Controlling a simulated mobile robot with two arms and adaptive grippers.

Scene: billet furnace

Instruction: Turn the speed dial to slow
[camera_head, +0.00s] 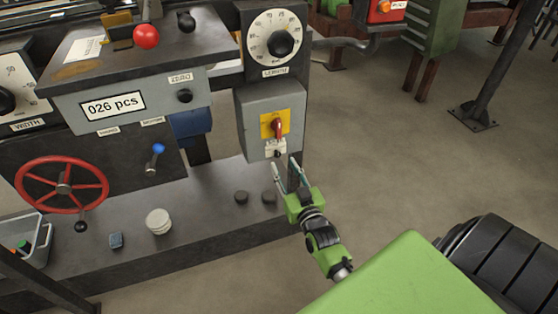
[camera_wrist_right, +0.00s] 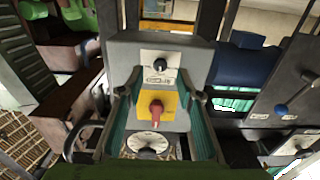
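A small black knob on a white plate, probably the speed dial (camera_head: 276,149), sits low on the front of a grey box (camera_head: 254,102). It also shows in the right wrist view (camera_wrist_right: 159,66), where the picture is upside down and its label is too small to read surely. My right gripper (camera_head: 285,165) is open and empty, just in front of and below the knob. In the wrist view its fingers (camera_wrist_right: 162,98) stand apart on either side of the box's front, with nothing between them. I cannot tell the dial's setting. My left gripper is not in view.
A red rotary switch (camera_head: 278,127) on a yellow plate sits right above the knob. The round length dial (camera_head: 273,40) is higher up. A red handwheel (camera_head: 62,184), a blue-tipped lever (camera_head: 156,153) and a counter panel (camera_head: 113,106) are to the left. Two dark buttons lie below the box.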

